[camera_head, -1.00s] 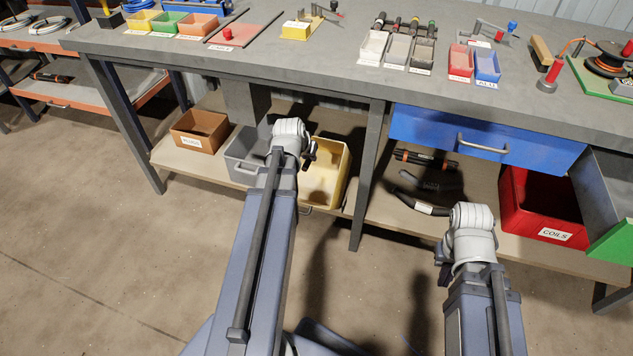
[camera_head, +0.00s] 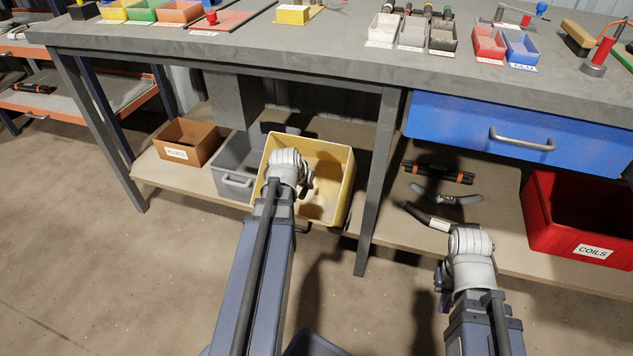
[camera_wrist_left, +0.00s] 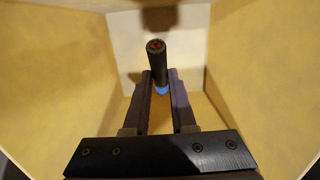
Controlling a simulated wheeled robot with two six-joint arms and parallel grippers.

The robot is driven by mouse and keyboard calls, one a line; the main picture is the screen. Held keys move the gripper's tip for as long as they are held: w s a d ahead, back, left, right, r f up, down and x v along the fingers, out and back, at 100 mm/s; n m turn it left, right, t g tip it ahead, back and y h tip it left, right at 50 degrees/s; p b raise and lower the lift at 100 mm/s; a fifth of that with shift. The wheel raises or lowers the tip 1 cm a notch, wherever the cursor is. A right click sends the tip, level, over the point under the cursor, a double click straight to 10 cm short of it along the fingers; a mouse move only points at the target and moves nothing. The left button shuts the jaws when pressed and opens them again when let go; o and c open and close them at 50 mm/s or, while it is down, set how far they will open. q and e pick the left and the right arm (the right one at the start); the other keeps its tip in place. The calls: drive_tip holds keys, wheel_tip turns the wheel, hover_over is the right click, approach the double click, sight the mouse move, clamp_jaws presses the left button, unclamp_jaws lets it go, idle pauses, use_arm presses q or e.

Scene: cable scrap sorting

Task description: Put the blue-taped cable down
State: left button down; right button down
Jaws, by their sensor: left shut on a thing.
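The blue-taped cable (camera_wrist_left: 156,62) is a short black piece whose end points up at the left wrist camera, with a bit of blue tape at the fingers. My left gripper (camera_wrist_left: 162,92) is shut on it, inside or just over the mouth of the yellow bin (camera_head: 341,195). The bin's walls (camera_wrist_left: 245,60) surround the gripper in the left wrist view. In the head view my left wrist hides most of the gripper and the cable. My right gripper (camera_head: 443,288) is low in front of the right shelf, mostly hidden by its own wrist.
The yellow bin stands on the lower shelf beside a grey bin (camera_head: 238,182) and a brown box (camera_head: 176,153). Several dark cable pieces (camera_head: 440,172) lie on the shelf left of the red COILS bin (camera_head: 540,222). A table leg (camera_head: 381,180) stands right of the yellow bin.

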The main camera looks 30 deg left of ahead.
use_arm(q)
drive_tip(key=w+f+b, duration=0.1)
drive_tip(key=w, duration=0.1)
drive_tip(key=w+a+f+b, duration=0.1)
drive_tip(key=w, duration=0.1)
drive_tip(key=w+f+b, duration=0.1)
drive_tip(key=w, duration=0.2)
drive_tip(key=shift+a+f, duration=0.35)
drive_tip(key=shift+f, duration=0.05)
drive_tip(key=w+f+b, duration=0.1)
drive_tip(key=w, duration=0.1)
drive_tip(key=w+a+f+b, duration=0.1)
drive_tip(key=f+b, duration=0.1)
drive_tip(key=shift+w, duration=0.4)
drive_tip(key=shift+r, duration=0.15)
drive_tip(key=c, duration=0.7)
unclamp_jaws()
drive_tip(key=shift+c, duration=0.2)
drive_tip(key=shift+s, duration=0.1)
